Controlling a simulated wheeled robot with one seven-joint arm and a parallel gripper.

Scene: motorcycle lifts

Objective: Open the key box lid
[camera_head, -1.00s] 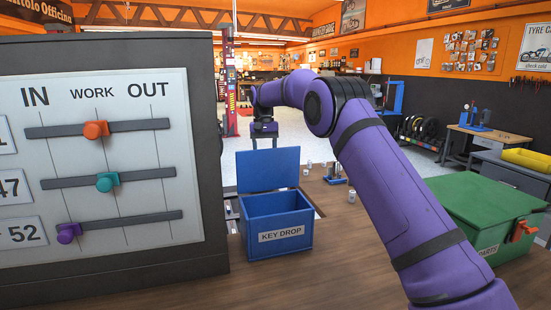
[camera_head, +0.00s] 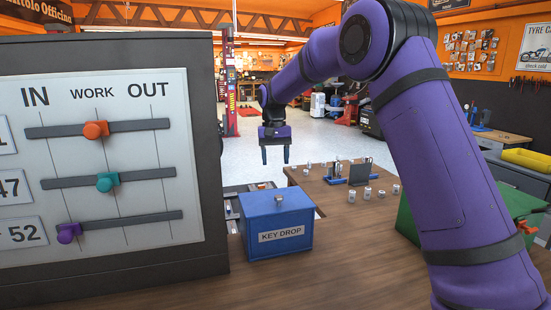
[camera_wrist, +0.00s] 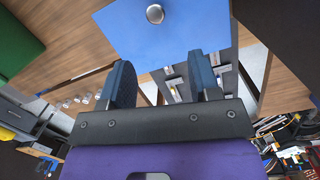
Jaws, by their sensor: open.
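The blue key box (camera_head: 277,233), labelled KEY DROP, stands on the wooden counter. Its lid (camera_head: 276,203) lies flat and closed on top, with a small metal knob (camera_head: 278,201) on it. My gripper (camera_head: 276,162) hangs above and behind the box, fingers pointing down, apart from the lid. In the wrist view the lid (camera_wrist: 180,35) and its round knob (camera_wrist: 155,14) show at the top, beyond my gripper's two fingers (camera_wrist: 163,82). The fingers are spread and nothing is between them.
A dark board (camera_head: 110,230) with IN, WORK, OUT sliders stands close left of the box. A green box (camera_head: 410,215) is at the right, partly hidden by my arm. Several small cans and a blue stand (camera_head: 338,172) sit behind on the counter.

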